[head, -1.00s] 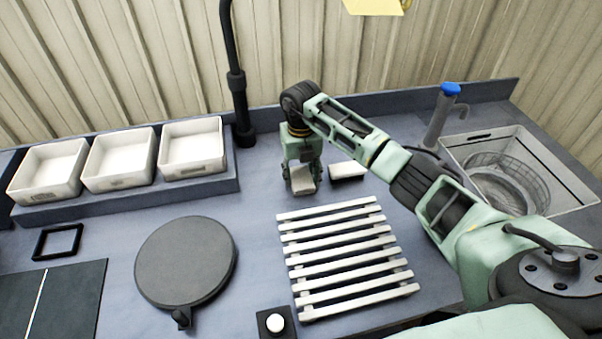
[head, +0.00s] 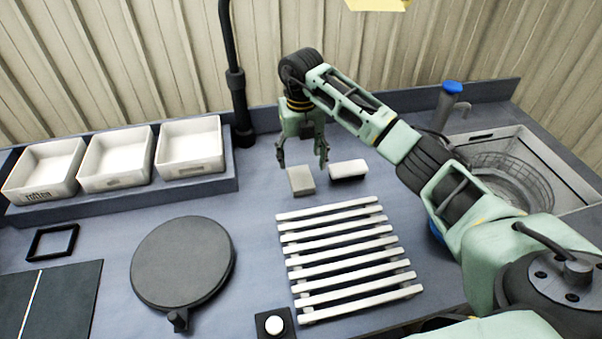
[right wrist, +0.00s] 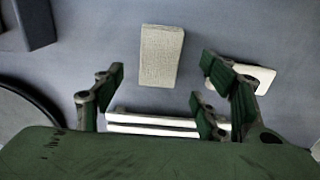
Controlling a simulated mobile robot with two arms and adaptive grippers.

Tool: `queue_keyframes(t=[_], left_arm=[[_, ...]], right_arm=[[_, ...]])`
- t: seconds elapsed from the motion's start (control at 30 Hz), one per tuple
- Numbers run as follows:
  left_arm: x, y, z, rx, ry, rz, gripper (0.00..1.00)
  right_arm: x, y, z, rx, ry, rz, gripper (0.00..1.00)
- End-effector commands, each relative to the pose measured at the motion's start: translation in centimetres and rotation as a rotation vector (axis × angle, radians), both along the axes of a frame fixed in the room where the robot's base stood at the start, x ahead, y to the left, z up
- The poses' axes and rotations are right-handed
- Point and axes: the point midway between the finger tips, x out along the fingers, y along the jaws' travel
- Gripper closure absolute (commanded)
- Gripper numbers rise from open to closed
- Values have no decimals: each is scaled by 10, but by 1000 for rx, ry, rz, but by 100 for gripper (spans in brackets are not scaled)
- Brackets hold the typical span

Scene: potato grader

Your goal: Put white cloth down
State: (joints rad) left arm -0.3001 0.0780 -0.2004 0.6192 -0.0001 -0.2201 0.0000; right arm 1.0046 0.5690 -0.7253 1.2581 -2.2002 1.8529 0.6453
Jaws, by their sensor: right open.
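The white cloth (head: 300,180) is a small folded, greyish-white block lying on the counter, just behind the white slatted rack. It also shows in the right wrist view (right wrist: 161,56), lying flat beyond the fingers. My right gripper (head: 302,160) is open and empty, just above and behind the cloth, with its fingers spread apart. In the right wrist view the open fingers (right wrist: 155,85) show nothing between them. My left gripper is not in view.
A white-topped block with a dark base (head: 348,169) lies close to the right of the cloth. The slatted rack (head: 345,255) is in front. A round dark plate (head: 183,262), three white bins (head: 115,185) and a sink with a basket (head: 535,160) stand around. The counter left of the cloth is clear.

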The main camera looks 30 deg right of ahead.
Motion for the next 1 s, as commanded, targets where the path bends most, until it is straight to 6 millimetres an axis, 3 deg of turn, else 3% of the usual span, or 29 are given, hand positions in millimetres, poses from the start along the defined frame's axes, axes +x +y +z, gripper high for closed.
queue_keyframes(t=[0.2, 0.33, 1.0], left_arm=[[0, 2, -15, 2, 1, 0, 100], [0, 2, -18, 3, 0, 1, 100], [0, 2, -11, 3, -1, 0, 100]], right_arm=[[1, 0, 39, -1, -3, 1, 33], [0, 0, 52, -1, 0, 1, 33], [0, 0, 64, 0, 1, 0, 33]])
